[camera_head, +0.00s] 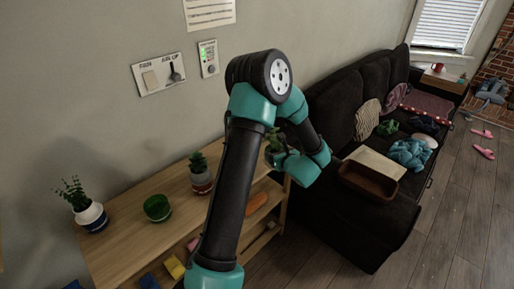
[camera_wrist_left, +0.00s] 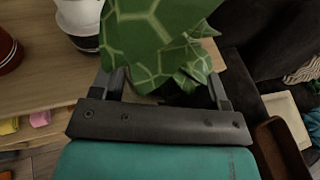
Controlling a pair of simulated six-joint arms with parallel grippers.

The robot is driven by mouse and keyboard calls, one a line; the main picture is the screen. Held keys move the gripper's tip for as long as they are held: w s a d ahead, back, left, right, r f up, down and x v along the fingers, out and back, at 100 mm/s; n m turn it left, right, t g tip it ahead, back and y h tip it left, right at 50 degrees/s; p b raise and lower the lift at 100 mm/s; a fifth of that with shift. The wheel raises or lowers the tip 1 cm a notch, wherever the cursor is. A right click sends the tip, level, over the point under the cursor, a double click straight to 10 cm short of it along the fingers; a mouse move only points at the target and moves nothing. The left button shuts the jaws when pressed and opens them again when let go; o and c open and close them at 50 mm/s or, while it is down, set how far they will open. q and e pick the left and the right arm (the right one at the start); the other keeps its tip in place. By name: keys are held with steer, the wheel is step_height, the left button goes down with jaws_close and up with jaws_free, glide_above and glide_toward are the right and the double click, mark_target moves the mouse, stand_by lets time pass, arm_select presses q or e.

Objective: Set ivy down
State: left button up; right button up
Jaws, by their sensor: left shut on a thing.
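The ivy (camera_wrist_left: 150,35) shows in the left wrist view as large green leaves with pale veins, filling the space between and beyond the fingers. My left gripper (camera_wrist_left: 165,84) is shut on it. In the head view a bit of the ivy's green (camera_head: 272,139) shows beside my arm, above the right end of the wooden shelf (camera_head: 128,226). My arm hides most of the ivy and the fingers there. I cannot tell whether the ivy touches the shelf. My right gripper is in neither view.
On the shelf stand a plant in a white and dark pot (camera_head: 92,217), a green pot (camera_head: 157,208) and a succulent in a banded pot (camera_head: 201,182). A white and black pot (camera_wrist_left: 80,20) is close left of the ivy. A dark sofa (camera_head: 345,225) with a brown tray (camera_head: 367,181) stands right.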

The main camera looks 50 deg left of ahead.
arm_select(q)
steer(key=w+a, duration=0.3)
steer(key=w+a+f, duration=0.1)
steer(key=w+a, duration=0.2)
steer(key=a, duration=0.1)
steer(key=w+a, duration=0.3)
steer(key=shift+w+a+f, duration=0.15)
steer(key=shift+w+a, duration=0.1)
steer(key=shift+w, duration=0.05)
steer(key=shift+w+a, duration=0.1)
steer(key=shift+w+a+f, duration=0.1)
steer(key=shift+f, duration=0.8)
steer(key=shift+w+a+f, duration=0.1)
steer(key=shift+f, duration=0.8)
steer(key=shift+f, duration=0.1)
steer(key=o, duration=1)
steer(key=shift+d, duration=0.1)
steer(key=v, duration=1.2)
